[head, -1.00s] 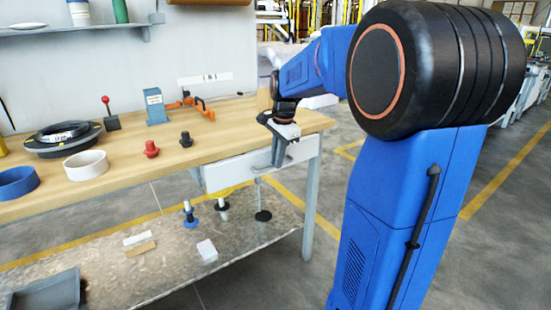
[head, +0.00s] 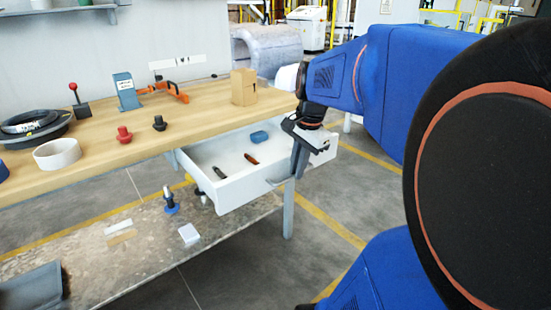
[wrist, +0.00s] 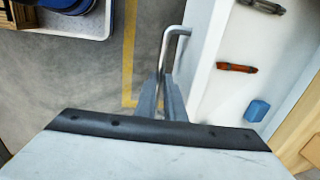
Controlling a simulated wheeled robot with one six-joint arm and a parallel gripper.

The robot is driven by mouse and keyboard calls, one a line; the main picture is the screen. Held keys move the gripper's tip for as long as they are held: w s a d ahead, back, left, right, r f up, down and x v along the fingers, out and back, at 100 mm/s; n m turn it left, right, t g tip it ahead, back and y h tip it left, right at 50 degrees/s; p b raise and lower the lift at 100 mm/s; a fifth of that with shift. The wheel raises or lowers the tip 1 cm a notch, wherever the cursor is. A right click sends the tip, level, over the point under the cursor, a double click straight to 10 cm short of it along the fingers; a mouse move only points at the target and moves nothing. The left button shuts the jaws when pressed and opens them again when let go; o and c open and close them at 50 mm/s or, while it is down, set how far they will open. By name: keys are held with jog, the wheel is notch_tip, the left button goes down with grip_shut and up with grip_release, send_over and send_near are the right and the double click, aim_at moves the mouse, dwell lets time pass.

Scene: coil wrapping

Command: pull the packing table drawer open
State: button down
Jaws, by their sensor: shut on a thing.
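The white packing table drawer (head: 238,190) is pulled out from under the wooden table top (head: 100,157). Inside it lie a dark tool, a red-handled tool (head: 251,159) and a blue block (head: 259,137). My gripper (head: 297,172) is at the drawer's front. In the wrist view its two fingers (wrist: 163,98) are shut on the metal bar handle (wrist: 176,32) of the drawer. The drawer's inside also shows in the wrist view, with the red tool (wrist: 237,68) and the blue block (wrist: 257,111). My fingers hide part of the handle.
A cardboard box (head: 243,87), an orange tool (head: 168,89), a red knob (head: 124,134) and a white ring (head: 57,153) stand on the table top. A lower shelf (head: 90,262) holds small items. Open floor lies right of the table leg (head: 288,210).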

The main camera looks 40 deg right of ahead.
jog(key=shift+s+r, duration=0.1)
jog(key=shift+s, duration=0.4)
jog(key=c, duration=2.1)
grip_release()
jog(key=s+r, duration=0.1)
jog(key=r, duration=0.4)
jog(key=s+r, duration=0.1)
jog(key=r, duration=0.5)
jog(key=s+r, duration=0.1)
jog(key=r, duration=0.5)
jog(key=shift+s+d, duration=0.1)
jog(key=s+a+f+n+t, duration=0.1)
jog(key=a+f+n, duration=0.4)
jog(key=f+n, duration=0.1)
jog(key=s+a+f+n, duration=0.2)
jog(key=a+f+n, duration=0.3)
jog(key=f, duration=0.3)
jog(key=s+a+f+n+t, duration=0.1)
jog(key=a+f+n, duration=0.5)
jog(key=f, duration=0.2)
jog(key=shift+s+a+f+n+t, duration=0.1)
jog(key=shift+s+a+n+t, duration=0.2)
jog(key=shift+a, duration=0.05)
